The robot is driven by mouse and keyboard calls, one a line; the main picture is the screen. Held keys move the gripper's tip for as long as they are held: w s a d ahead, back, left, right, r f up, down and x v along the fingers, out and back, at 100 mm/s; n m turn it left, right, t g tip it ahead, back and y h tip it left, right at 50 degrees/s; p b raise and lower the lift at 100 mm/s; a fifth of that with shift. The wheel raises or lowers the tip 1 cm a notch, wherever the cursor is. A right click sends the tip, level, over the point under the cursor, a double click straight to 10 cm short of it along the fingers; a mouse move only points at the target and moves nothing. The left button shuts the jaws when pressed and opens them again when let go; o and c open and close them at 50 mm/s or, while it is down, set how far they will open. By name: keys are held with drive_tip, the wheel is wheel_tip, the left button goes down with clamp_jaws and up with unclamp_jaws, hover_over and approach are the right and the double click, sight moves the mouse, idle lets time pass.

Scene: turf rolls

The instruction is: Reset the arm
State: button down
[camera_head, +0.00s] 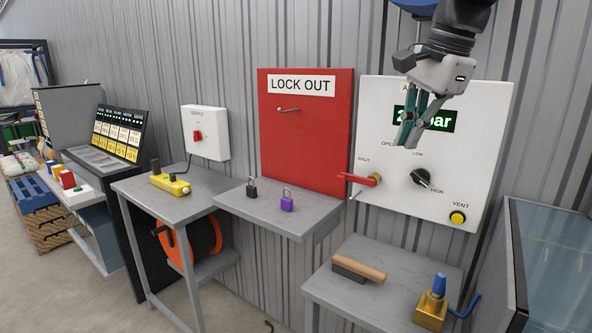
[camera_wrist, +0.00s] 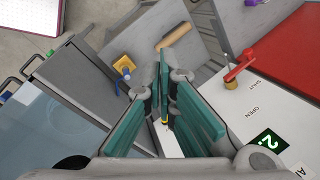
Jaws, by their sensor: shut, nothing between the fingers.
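My gripper (camera_head: 411,137) hangs from the top right in the head view, in front of the white air panel (camera_head: 480,130) and partly over its green display (camera_head: 440,122). Its teal fingers point down and are shut with nothing between them. In the wrist view the fingers (camera_wrist: 164,115) point up the picture. The red lever (camera_head: 362,179) on the panel sits left of and below my gripper, apart from it. The black knob (camera_head: 421,178) is below the fingertips. A yellow vent button (camera_head: 457,218) is at the panel's lower right.
A wooden-handled brush (camera_head: 359,268) and a brass fitting with a blue top (camera_head: 432,303) rest on the lower right table (camera_head: 335,293). A black padlock (camera_head: 251,188) and a purple padlock (camera_head: 287,200) stand on the shelf under the red lock-out board (camera_head: 305,140). A glass-topped tank (camera_head: 550,260) borders the right.

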drive_tip(key=s+f+n, duration=0.4)
drive_tip(key=s+f, duration=0.1)
drive_tip(key=s, duration=0.4)
drive_tip(key=s+f+n+h, duration=0.1)
drive_tip(key=s+f+n, duration=0.4)
drive_tip(key=s, duration=0.4)
drive_tip(key=s+f+n+t+p, duration=0.1)
drive_tip(key=s+f+n, duration=0.4)
drive_tip(key=s, duration=0.5)
drive_tip(key=shift+a+f+h, duration=0.2)
drive_tip(key=shift+f+h, duration=0.1)
drive_tip(key=shift+f, duration=0.45)
